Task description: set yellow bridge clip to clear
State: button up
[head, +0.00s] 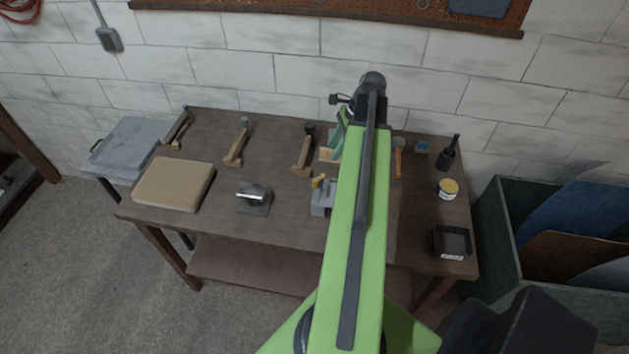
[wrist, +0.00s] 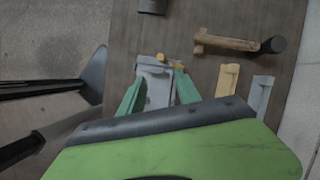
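The small yellow bridge clip (wrist: 168,61) sits at one end of a grey fixture (wrist: 157,72) in the wrist view. In the head view the yellow clip (head: 318,181) stands at the top of the grey fixture (head: 319,204) on the bench, partly beside my arm. My gripper (wrist: 159,78) has its two green fingers spread apart, over the grey fixture in the wrist view, with the clip just beyond their tips. Nothing shows held between them. Whether the fingers touch the fixture cannot be told. In the head view my arm hides part of the gripper and fixture.
A pale yellow block (wrist: 227,80) and a grey block (wrist: 260,93) lie right of the fingers. The bench (head: 225,200) also holds a tan board (head: 174,184), a metal-topped piece (head: 253,197) and a black tray (head: 452,242).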

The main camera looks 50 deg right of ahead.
aim_at(316, 180)
jog(key=b+x, duration=1.4)
jog(key=x, duration=0.2)
jog(key=shift+f, duration=0.3)
jog(key=shift+r, duration=0.1)
grip_shut()
